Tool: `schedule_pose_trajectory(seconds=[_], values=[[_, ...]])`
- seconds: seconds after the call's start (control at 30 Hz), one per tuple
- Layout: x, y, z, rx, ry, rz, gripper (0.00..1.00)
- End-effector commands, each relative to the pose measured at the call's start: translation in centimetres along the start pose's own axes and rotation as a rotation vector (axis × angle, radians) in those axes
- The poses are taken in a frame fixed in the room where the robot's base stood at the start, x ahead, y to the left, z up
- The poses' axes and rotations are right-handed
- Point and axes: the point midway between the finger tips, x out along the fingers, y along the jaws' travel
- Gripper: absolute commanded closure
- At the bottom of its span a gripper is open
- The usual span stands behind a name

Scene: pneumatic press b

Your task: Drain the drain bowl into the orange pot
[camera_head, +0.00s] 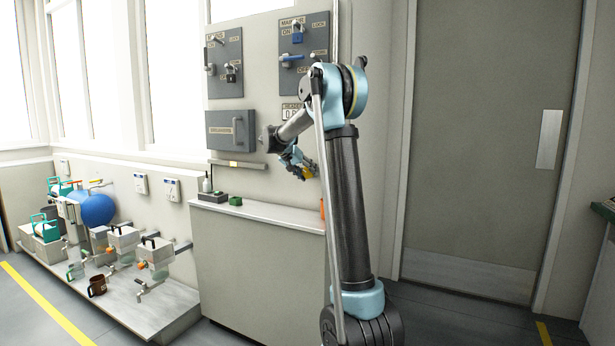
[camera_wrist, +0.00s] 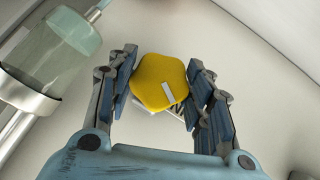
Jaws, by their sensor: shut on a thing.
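My gripper (camera_head: 304,170) is raised in front of the wall panel, above the pale shelf. In the wrist view my gripper (camera_wrist: 160,90) is shut on a yellow rounded, many-sided piece (camera_wrist: 160,82) with a white mark. Clear bowls hang under grey units at the lower left, including a middle bowl (camera_head: 125,262) and a right bowl (camera_head: 159,273); I cannot tell which is the drain bowl. A small orange thing (camera_head: 322,208) stands at the shelf's right end, partly hidden by my arm; I cannot tell if it is the orange pot.
A brown mug (camera_head: 97,286) stands on the low bench (camera_head: 150,312). The shelf (camera_head: 265,211) holds a green item (camera_head: 235,201). A clear cylinder (camera_wrist: 55,50) with a metal band shows in the wrist view. A blue tank (camera_head: 97,208) stands at left. A door (camera_head: 480,150) is at right.

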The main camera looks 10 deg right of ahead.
Motion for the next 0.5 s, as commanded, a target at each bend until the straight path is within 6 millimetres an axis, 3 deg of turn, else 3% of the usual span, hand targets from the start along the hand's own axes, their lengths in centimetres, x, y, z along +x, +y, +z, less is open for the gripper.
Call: schedule_pose_trajectory(seconds=[0.47,0.5], values=[[-0.07,-0.10,-0.06,-0.012,0.002,0.009,0.77],[-0.07,-0.11,-0.06,-0.012,0.002,0.008,0.44]])
